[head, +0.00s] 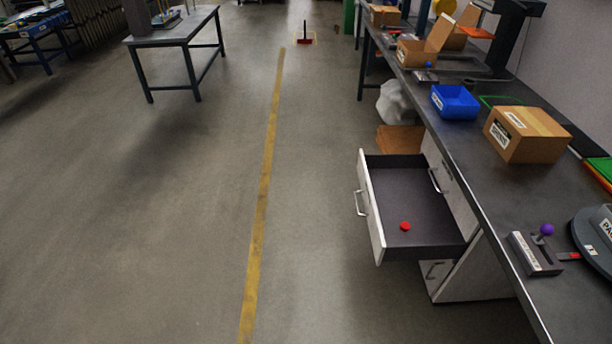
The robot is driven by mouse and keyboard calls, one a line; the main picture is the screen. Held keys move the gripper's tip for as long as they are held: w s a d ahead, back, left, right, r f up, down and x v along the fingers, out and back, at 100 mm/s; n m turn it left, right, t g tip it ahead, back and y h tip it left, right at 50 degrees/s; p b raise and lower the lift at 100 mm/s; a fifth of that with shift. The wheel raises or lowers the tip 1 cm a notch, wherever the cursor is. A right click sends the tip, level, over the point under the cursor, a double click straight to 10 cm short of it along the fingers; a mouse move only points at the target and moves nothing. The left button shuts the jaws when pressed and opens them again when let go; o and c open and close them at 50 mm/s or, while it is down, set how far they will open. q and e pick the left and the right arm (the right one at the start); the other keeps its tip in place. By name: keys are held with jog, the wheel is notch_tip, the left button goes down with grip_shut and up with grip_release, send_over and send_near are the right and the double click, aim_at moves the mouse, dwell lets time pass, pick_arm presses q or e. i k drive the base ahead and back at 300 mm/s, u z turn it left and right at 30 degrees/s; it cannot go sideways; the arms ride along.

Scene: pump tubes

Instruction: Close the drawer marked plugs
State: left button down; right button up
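An open drawer (371,208) sticks out to the left from a white cabinet (470,277) under the workbench on the right. Its front is white with a metal handle (359,203), and its inside is dark grey. A small red round piece (405,226) lies on the drawer floor. I see no label on the drawer front from this angle, so I cannot read whether it is marked plugs. Neither of my grippers is in view.
The workbench (490,180) carries a blue bin (455,102), a cardboard box (527,134) and a joystick box (535,254) with a purple knob. A brown box (400,138) stands on the floor behind the drawer. The floor left of the drawer is clear, with a yellow line (265,185).

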aim_at(396, 189)
jog(key=i, duration=1)
jog(key=z, duration=1.05)
jog(key=i, duration=0.4)
jog(key=z, duration=0.5)
